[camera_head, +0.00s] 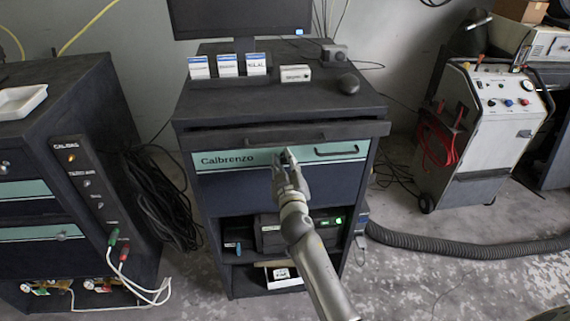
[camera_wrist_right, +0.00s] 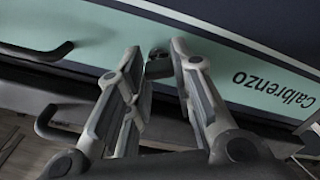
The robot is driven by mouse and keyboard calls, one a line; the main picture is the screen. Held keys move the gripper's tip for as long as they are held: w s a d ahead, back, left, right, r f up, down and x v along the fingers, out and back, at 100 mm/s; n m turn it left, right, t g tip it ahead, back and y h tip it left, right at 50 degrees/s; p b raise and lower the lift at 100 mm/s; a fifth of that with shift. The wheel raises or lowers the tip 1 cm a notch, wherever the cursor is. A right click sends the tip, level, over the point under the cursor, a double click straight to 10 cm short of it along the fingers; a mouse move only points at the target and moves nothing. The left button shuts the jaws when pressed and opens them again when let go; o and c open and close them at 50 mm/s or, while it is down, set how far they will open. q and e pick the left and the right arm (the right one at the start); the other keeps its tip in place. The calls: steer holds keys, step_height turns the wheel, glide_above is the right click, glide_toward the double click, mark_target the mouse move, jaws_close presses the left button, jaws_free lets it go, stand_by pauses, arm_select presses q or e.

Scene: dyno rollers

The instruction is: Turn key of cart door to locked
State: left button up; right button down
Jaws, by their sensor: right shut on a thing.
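The Calbrenzo cart (camera_head: 225,185) stands in the middle of the head view, with a teal band (camera_head: 240,157) across its front door. A door handle (camera_head: 336,150) sits at the right of the band. My right gripper (camera_head: 288,160) reaches up to the band, left of that handle. In the right wrist view, my right gripper (camera_wrist_right: 156,62) has its fingertips close around a small dark key (camera_wrist_right: 158,68) at the door lock. The fingers hide most of the key, and its turn angle is hard to tell. My left gripper is out of view.
A drawer (camera_head: 270,138) just above the door sticks out a little. A monitor (camera_head: 240,18), small boxes and a mouse (camera_head: 348,83) are on the cart top. A dark cabinet (camera_head: 70,90) stands at left, a white wheeled machine (camera_head: 480,130) at right. A hose (camera_head: 450,244) lies on the floor.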

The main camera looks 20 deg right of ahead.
steer(key=n, duration=0.6)
steer(key=shift+a, duration=0.1)
steer(key=n, duration=0.6)
steer(key=shift+f+p, duration=0.1)
steer(key=shift+p, duration=0.2)
stand_by(0.3)
steer(key=c, duration=1.2)
jaws_free()
steer(key=shift+c, duration=0.2)
steer(key=v, duration=1.2)
